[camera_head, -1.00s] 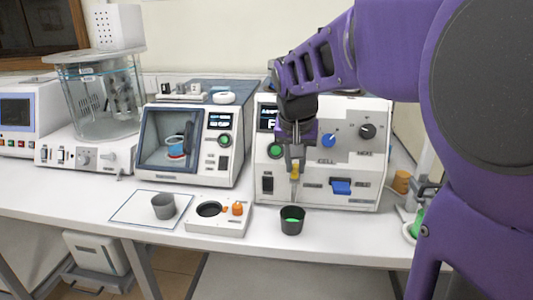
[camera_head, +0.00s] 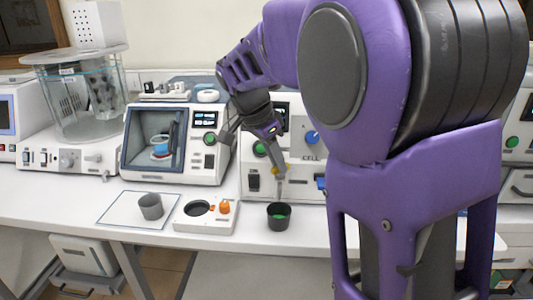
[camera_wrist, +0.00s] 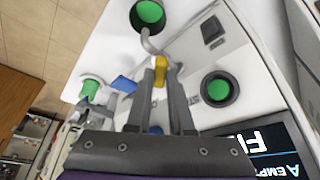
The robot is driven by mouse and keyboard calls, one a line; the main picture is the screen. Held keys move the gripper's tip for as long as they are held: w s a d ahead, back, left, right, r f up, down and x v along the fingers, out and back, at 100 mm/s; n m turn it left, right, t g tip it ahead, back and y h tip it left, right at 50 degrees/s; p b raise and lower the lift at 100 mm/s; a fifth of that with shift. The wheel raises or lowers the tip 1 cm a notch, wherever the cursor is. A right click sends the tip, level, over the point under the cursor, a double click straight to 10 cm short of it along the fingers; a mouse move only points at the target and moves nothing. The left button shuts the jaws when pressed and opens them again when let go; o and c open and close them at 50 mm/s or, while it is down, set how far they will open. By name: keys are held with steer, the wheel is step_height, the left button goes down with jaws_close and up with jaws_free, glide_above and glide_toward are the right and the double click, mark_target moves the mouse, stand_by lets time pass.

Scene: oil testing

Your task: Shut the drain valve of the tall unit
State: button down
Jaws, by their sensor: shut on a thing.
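The tall unit (camera_head: 250,185) stands at the middle of the bench, partly hidden by my arm. Its drain valve has a yellow handle (camera_wrist: 160,66), above a spout (camera_wrist: 148,42) that points at a dark cup. My gripper (camera_wrist: 160,72) is shut on the yellow handle. In the head view my gripper (camera_head: 281,168) reaches down tilted to the right in front of the unit. The dark cup (camera_head: 278,221) stands below the spout with green liquid in it, and it also shows in the wrist view (camera_wrist: 134,18). How far the valve is turned I cannot tell.
A blue lever (camera_wrist: 123,84) and a green button (camera_wrist: 218,88) are close to my gripper. A grey cup (camera_head: 151,207) on a mat and a white holder (camera_head: 207,220) stand to the left. A windowed machine (camera_head: 122,150) is behind them. Bare bench lies in front.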

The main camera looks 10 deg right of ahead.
steer(key=m, duration=0.1)
steer(key=m+g+p, duration=0.1)
steer(key=m, duration=0.1)
steer(key=shift+w+r+m, duration=0.15)
steer(key=shift+w+m, duration=0.05)
steer(key=shift+m, duration=0.1)
steer(key=shift+w+m+g+p, duration=0.15)
steer(key=shift+m+g+p, duration=1)
steer(key=shift+m, duration=0.75)
steer(key=c, duration=0.8)
jaws_free()
steer(key=p+v, duration=0.4)
steer(key=v, duration=1.3)
steer(key=shift+a, duration=0.2)
